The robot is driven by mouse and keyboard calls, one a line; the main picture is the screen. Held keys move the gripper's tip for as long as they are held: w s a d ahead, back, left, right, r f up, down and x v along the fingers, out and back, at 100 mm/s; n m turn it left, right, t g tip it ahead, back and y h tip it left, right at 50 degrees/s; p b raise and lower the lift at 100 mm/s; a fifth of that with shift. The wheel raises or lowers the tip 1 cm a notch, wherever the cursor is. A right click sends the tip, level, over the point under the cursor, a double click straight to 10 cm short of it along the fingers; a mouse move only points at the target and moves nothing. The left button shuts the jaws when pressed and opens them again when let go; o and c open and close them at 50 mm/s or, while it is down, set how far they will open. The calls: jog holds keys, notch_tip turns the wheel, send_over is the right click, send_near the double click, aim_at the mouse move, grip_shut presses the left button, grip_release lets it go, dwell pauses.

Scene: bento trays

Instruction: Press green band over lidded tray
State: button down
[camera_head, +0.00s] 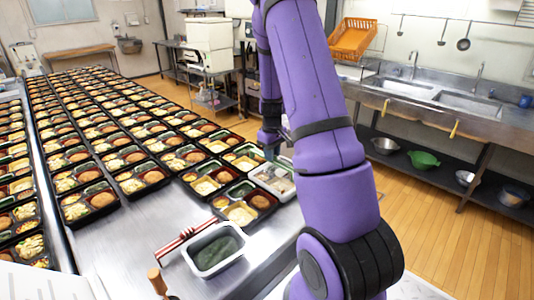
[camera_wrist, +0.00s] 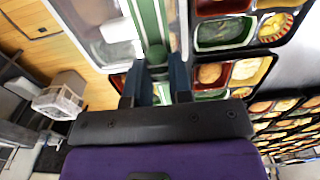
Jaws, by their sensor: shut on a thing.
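The lidded tray (camera_head: 276,181) is pale with a see-through lid and stands near the right edge of the steel table, beside the open bento trays. In the wrist view a clear-lidded tray (camera_wrist: 100,22) is at the upper left. The green band (camera_wrist: 147,24) shows there as a long strip running up from between my fingers, along the tray's side. My gripper (camera_wrist: 156,84) is shut on it. In the head view my gripper (camera_head: 271,141) is above the far end of the lidded tray, partly behind my arm. Whether the band touches the lid is unclear.
Rows of open bento trays (camera_head: 110,150) fill the table to the left. Bare steel lies between.

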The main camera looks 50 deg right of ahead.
jog(key=shift+f, duration=2.15)
jog(key=shift+f, duration=2)
dwell(0.3)
jog(key=shift+c, duration=1.9)
grip_release()
jog(key=shift+r, duration=4)
